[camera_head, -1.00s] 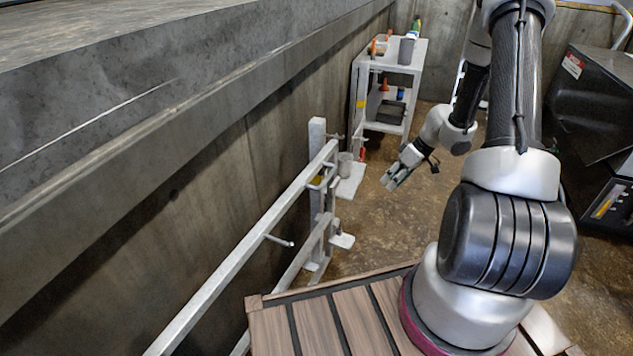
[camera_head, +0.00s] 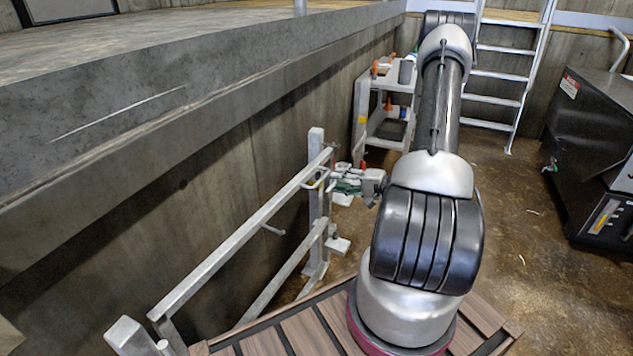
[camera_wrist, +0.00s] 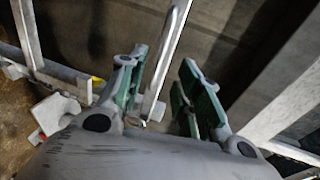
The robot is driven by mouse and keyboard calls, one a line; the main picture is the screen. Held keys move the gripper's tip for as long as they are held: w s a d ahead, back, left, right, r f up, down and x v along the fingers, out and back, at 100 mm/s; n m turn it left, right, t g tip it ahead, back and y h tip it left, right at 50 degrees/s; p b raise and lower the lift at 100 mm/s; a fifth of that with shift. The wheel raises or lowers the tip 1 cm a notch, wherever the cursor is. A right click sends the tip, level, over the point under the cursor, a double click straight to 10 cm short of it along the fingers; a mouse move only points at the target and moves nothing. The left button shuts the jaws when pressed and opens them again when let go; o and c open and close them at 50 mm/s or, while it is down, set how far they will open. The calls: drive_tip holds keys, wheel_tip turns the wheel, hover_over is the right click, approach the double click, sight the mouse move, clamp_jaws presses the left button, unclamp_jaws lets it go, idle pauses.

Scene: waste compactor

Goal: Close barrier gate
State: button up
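The barrier gate (camera_head: 233,235) is a grey metal frame with an upper and a lower rail, running along the concrete wall at the left in the head view. Its far end is beside an upright post (camera_head: 316,150). A small handle (camera_head: 318,182) sticks out near that end. My gripper (camera_head: 343,181) is beside this end, at the handle's height. In the wrist view my gripper (camera_wrist: 164,68) is open, with its green-padded fingers apart. A pale metal bar (camera_wrist: 172,50) shows between the fingers. I cannot tell whether they touch it.
A near post (camera_head: 128,337) stands at the lower left. A white shelf cart (camera_head: 397,85) stands behind the gate, with a ladder (camera_head: 500,72) at the back. A dark machine (camera_head: 590,125) is at the right. Open brown floor (camera_head: 510,220) lies between.

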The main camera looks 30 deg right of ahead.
sight(322, 177)
drive_tip(key=x, duration=0.7)
drive_tip(key=shift+w, duration=0.1)
clamp_jaws()
